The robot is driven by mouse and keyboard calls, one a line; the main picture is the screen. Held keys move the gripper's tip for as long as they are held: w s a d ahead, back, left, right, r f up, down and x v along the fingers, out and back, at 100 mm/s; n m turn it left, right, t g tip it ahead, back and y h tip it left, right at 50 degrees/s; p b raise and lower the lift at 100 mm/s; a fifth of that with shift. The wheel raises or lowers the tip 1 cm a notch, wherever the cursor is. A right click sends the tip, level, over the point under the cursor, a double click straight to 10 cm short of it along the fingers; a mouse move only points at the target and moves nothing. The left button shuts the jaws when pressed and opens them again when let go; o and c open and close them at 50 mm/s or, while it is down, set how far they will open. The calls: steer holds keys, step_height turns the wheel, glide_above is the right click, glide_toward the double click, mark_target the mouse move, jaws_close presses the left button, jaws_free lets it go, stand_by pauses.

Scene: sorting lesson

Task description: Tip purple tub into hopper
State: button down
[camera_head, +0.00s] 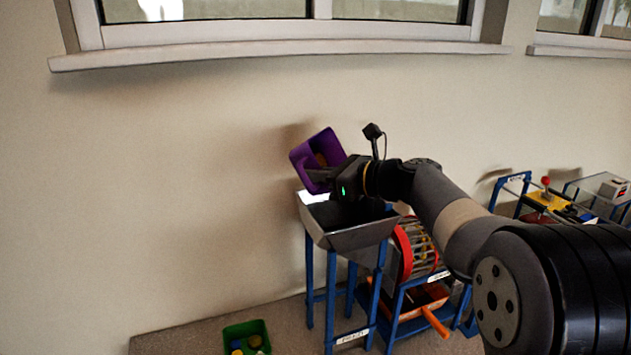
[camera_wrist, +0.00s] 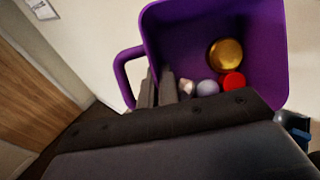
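The purple tub (camera_head: 312,148) is held tilted above the hopper (camera_head: 345,238), a grey metal tray on blue legs. In the wrist view the tub (camera_wrist: 215,45) shows its open mouth and a side handle (camera_wrist: 122,72). Inside lie a gold round piece (camera_wrist: 226,54), a red piece (camera_wrist: 232,82), a pale lilac ball (camera_wrist: 207,88) and a small whitish piece (camera_wrist: 187,87). My gripper (camera_head: 322,176) is at the tub's wall, its fingers (camera_wrist: 158,88) by the handle side. It appears shut on the tub; the exact contact is partly hidden by the gripper body.
A green tub (camera_head: 247,336) with several coloured pieces stands on the floor at lower left. A red-rimmed drum (camera_head: 404,250) and an orange tray (camera_head: 425,305) stand right of the hopper. A yellow-topped blue stand (camera_head: 545,200) is farther right. The wall is close behind.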

steer(key=shift+s+d+f+t+y+b, duration=0.1)
steer(key=shift+d+f+t+y+b, duration=0.4)
steer(key=shift+b, duration=1.5)
steer(key=shift+s+a+f+t+y+b, duration=0.2)
steer(key=shift+y+b, duration=0.55)
steer(key=shift+b, duration=1.2)
steer(key=shift+w+d+f+t+y+b, duration=0.1)
steer(key=shift+d+f+t+y+b, duration=0.4)
steer(key=shift+b, duration=1.5)
